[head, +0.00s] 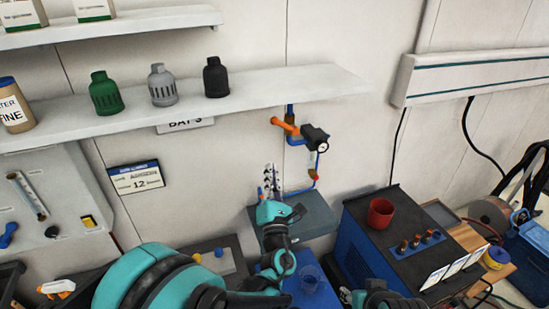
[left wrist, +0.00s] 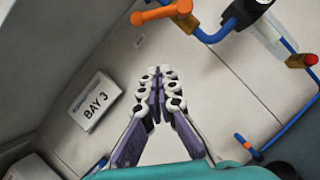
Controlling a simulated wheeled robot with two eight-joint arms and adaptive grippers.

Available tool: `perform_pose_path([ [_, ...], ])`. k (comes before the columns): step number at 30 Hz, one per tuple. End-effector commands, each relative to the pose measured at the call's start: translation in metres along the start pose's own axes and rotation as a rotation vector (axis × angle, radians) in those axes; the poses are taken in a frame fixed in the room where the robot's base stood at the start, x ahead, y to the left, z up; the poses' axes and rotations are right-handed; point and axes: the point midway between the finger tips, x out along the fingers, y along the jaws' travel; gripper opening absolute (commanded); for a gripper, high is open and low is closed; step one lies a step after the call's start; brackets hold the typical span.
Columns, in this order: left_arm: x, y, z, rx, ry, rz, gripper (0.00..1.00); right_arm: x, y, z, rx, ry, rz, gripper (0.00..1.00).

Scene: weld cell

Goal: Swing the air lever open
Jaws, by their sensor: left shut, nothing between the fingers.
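The air lever (head: 284,126) is an orange handle on the blue air pipe, on the wall just under the shelf. It also shows at the top of the left wrist view (left wrist: 163,13). My left gripper (head: 269,168) is below the lever, pointing up at the wall, with its fingers together and nothing between them. In the left wrist view, the closed fingertips (left wrist: 157,74) are below the lever and apart from it. A part of my right arm shows at the bottom edge of the head view, where the state of its gripper (head: 347,294) is unclear.
A long shelf (head: 300,85) with several bottles runs above my left gripper. A regulator with a gauge (head: 316,138) sits right of the lever. A grey ledge (head: 315,213) is below. A dark machine (head: 390,235) bearing a red cup (head: 381,212) stands to the right.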

Motion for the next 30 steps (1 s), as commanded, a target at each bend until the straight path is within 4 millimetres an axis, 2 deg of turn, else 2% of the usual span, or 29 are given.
perform_pose_path([
  [12,0.086,0.001,0.001,-0.003,0.002,0.004,0.00,-0.010,0.000,-0.007,0.000,0.000,0.000,0.40],
  [14,0.096,0.002,0.003,-0.005,0.002,0.003,0.00,-0.011,0.000,-0.008,0.000,0.000,0.000,0.40],
  [16,0.096,0.001,0.018,-0.006,0.000,0.000,0.00,-0.013,0.000,-0.009,0.000,0.000,0.000,0.40],
  [21,0.100,0.001,0.035,-0.006,0.001,0.002,0.00,-0.015,0.000,-0.011,0.000,0.000,0.000,0.40],
  [30,0.101,0.001,0.039,-0.006,0.002,0.003,0.00,-0.016,0.000,-0.011,0.000,0.000,0.000,0.40],
])
